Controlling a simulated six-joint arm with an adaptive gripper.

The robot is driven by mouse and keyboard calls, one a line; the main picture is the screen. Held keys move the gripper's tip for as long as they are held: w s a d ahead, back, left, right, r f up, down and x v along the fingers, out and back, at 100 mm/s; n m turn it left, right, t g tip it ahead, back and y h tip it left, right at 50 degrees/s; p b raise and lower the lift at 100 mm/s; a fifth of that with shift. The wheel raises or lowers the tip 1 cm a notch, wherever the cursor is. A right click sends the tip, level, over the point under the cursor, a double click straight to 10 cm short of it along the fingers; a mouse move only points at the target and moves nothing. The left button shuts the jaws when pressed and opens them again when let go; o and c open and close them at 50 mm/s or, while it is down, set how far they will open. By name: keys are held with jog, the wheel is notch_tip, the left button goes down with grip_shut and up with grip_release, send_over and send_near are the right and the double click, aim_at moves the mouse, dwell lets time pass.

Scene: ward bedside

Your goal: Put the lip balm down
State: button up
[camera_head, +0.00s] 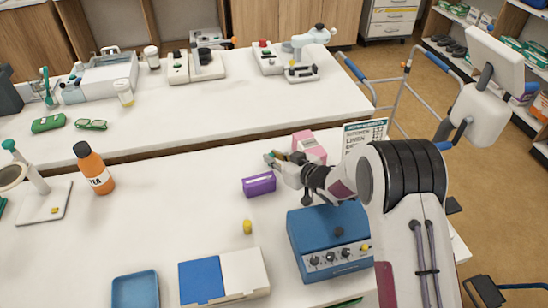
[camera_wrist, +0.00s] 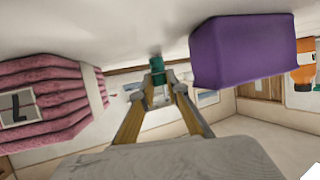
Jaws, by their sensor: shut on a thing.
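My gripper (camera_head: 276,160) is low over the white table, between a purple box and a pink ribbed object. In the wrist view its two fingers (camera_wrist: 157,80) close together on a small green piece, which I take to be the lip balm (camera_wrist: 157,63). Only its green end shows clearly; the fingers hide the rest. The white tabletop is close to that end, but I cannot tell whether they touch. In the head view the lip balm is a small green spot (camera_head: 268,158) at the fingertips.
The purple box (camera_head: 259,184) stands just in front of my gripper, and the pink object (camera_head: 309,147) just behind right. A blue device (camera_head: 330,240) with knobs, a yellow piece (camera_head: 247,227) and an orange bottle (camera_head: 94,168) share the table. Clear tabletop lies to the left.

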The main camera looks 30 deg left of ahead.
aim_at(273, 156)
jog(key=shift+f, duration=0.2)
jog(key=o, duration=0.5)
jog(key=shift+c, duration=0.2)
jog(key=shift+r, duration=0.1)
jog(key=shift+r, duration=0.1)
jog(key=shift+v, duration=1.25)
jog(key=shift+d+r, duration=0.25)
jog(key=shift+d, duration=0.05)
notch_tip(273, 156, up, 7)
jog(key=shift+f, duration=0.2)
